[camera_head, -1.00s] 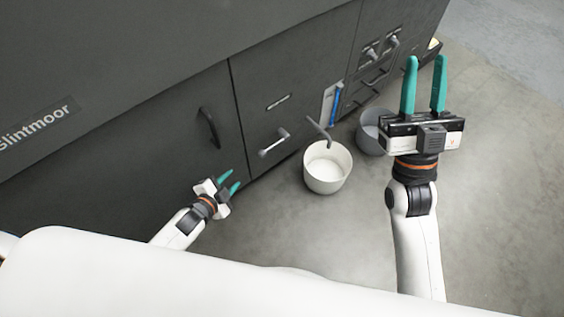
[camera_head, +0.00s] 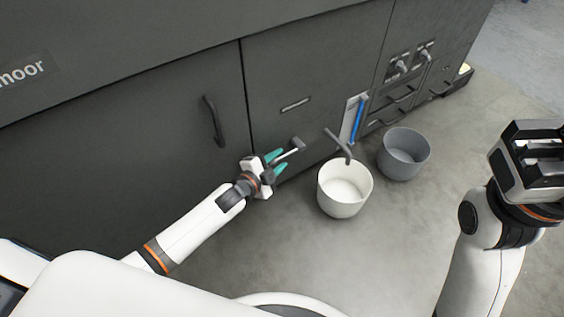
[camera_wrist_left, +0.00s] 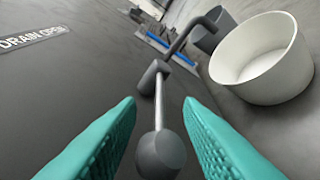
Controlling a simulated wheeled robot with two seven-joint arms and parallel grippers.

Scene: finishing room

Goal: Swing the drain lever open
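The drain lever (camera_head: 289,154) is a pale metal rod on a dark pivot on the grey cabinet front. In the left wrist view the rod (camera_wrist_left: 158,105) ends in a round dark knob (camera_wrist_left: 160,154) nearest the camera. My left gripper (camera_head: 278,160) is at the lever. Its green fingers are open, one on each side of the knob, with gaps visible on both sides. A dark drain spout (camera_head: 338,143) points toward a white bucket (camera_head: 344,188). My right gripper (camera_head: 536,160) is at the right edge, away from the lever; its fingers do not show clearly.
A grey bucket (camera_head: 404,153) stands right of the white one. A "DRAIN OPEN" label (camera_wrist_left: 33,40) shows in the wrist view. A dark handle (camera_head: 213,121) projects left of the lever. Concrete floor lies clear in front.

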